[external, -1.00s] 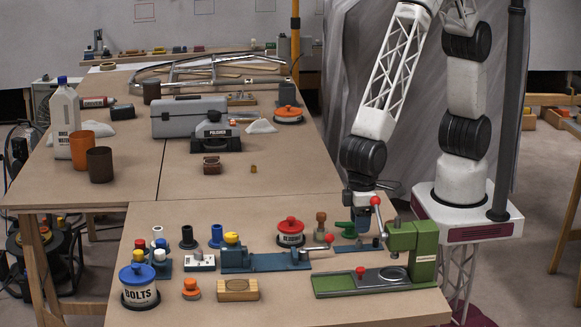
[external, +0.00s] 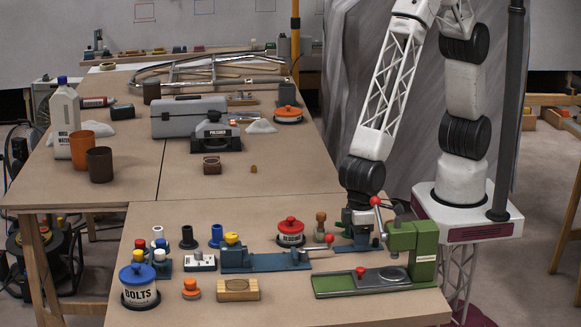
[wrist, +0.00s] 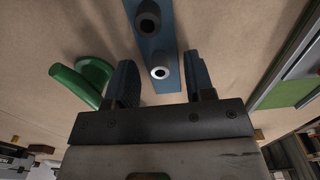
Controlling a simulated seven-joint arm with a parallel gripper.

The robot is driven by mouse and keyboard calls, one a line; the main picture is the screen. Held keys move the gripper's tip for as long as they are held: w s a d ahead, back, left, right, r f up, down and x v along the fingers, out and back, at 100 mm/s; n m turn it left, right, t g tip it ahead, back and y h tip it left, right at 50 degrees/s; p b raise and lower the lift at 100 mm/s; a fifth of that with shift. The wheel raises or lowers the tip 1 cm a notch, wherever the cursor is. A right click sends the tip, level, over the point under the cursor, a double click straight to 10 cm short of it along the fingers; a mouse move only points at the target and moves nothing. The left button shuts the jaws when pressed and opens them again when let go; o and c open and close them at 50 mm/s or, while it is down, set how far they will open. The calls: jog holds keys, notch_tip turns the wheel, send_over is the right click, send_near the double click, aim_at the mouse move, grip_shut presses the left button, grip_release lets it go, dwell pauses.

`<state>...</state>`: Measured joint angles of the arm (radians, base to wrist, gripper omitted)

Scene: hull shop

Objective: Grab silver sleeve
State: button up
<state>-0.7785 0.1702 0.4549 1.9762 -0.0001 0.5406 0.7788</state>
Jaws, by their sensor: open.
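A small silver ring-shaped end with a dark hole, which looks like the silver sleeve (wrist: 160,73), shows in the wrist view on a narrow blue base (wrist: 157,45). My gripper (wrist: 162,80) is open, its two blue fingers on either side of the sleeve with a gap to each. In the external view my gripper (external: 360,222) is low over the blue base (external: 348,249), beside the green press; the sleeve cannot be made out there. A dark post with a grey ringed top (wrist: 148,16) stands on the same base, farther from the fingers.
A green rounded object (wrist: 85,80) lies close outside the left finger in the wrist view. The green press (external: 412,245) with its red-knobbed lever (external: 376,203) stands close right of my gripper. A red-lidded tin (external: 290,233) and wooden peg (external: 321,222) stand to the left.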

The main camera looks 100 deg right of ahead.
jog(key=shift+f, duration=0.15)
dwell(0.4)
grip_shut()
